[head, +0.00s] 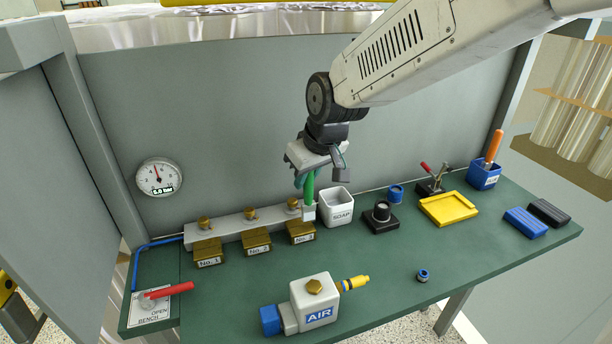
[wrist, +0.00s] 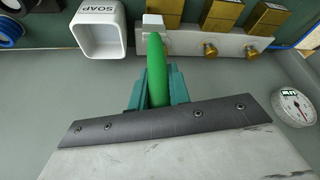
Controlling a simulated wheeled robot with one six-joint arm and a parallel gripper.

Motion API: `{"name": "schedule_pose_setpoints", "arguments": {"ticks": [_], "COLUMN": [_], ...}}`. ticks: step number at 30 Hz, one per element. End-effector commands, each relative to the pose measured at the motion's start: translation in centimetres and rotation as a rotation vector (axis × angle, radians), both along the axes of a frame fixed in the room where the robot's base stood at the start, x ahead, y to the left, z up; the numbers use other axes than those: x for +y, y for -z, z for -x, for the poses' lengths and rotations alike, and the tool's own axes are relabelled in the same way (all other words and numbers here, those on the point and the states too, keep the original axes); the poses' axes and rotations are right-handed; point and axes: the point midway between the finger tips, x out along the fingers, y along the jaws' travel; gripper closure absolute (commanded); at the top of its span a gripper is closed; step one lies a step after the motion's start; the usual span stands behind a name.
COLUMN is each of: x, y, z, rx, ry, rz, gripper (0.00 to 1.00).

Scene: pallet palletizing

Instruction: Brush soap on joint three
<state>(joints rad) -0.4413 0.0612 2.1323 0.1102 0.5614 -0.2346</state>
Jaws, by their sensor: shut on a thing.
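My gripper (head: 306,178) points down, shut on the green handle of a brush (head: 309,188) with a white tip. In the wrist view the teal fingers (wrist: 154,88) hold the brush (wrist: 156,62), its white tip beside the manifold's end. Joint three is the brass fitting (head: 294,203) behind the block marked No. 3 (head: 300,232). The white tip is just right of this joint in the head view; I cannot tell whether they touch. In the wrist view the brush hides this joint. The white soap cup (head: 336,208) stands just right of the brush; it also shows in the wrist view (wrist: 98,42).
Joints one (head: 204,223) and two (head: 250,213) sit left on the manifold. A gauge (head: 159,177) reads about 5.0 bar. A red-handled valve (head: 168,290) is front left. An AIR unit (head: 316,303) stands in front. A yellow tray (head: 448,208) lies right.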

Motion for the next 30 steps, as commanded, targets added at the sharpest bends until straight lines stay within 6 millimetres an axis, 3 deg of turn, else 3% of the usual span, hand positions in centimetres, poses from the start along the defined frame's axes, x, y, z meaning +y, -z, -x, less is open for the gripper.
{"name": "schedule_pose_setpoints", "arguments": {"ticks": [30], "x": [0.0], "y": [1.3], "z": [0.0], "rx": [0.0], "ry": [0.0], "rz": [0.0], "gripper": [1.0]}}
